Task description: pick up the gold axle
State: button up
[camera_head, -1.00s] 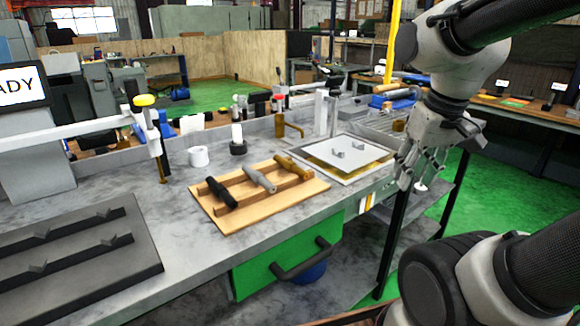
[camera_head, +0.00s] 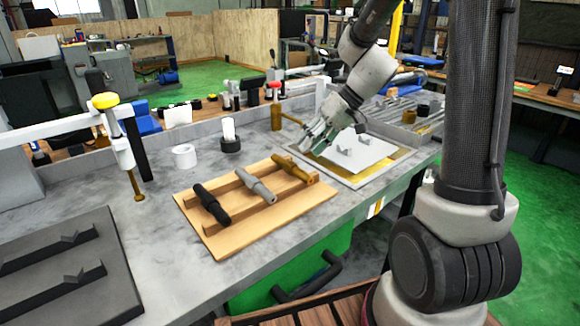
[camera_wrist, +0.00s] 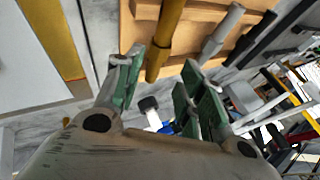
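The gold axle (camera_head: 295,167) lies on the right end of a wooden rack (camera_head: 250,222), beside a grey axle (camera_head: 256,187) and a black axle (camera_head: 211,203). In the wrist view the gold axle (camera_wrist: 166,38) shows beyond my fingers, roughly in line with the gap between them. My gripper (camera_head: 313,138) is above the bench, just behind and to the right of the gold axle. In the wrist view my gripper (camera_wrist: 158,80) has its green-padded fingers spread apart with nothing between them. The gold axle appears apart from the fingers.
A white plate in a gold-edged tray (camera_head: 357,182) lies right of the rack. A gold post fixture (camera_head: 276,117) stands behind it. A white roll (camera_head: 185,156) and a dark-based cylinder (camera_head: 230,138) stand behind the rack. A dark rack (camera_head: 70,275) is at left.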

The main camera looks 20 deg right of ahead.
aim_at(292, 169)
jog(key=x, duration=0.8)
jog(key=shift+d, duration=0.15)
grip_shut()
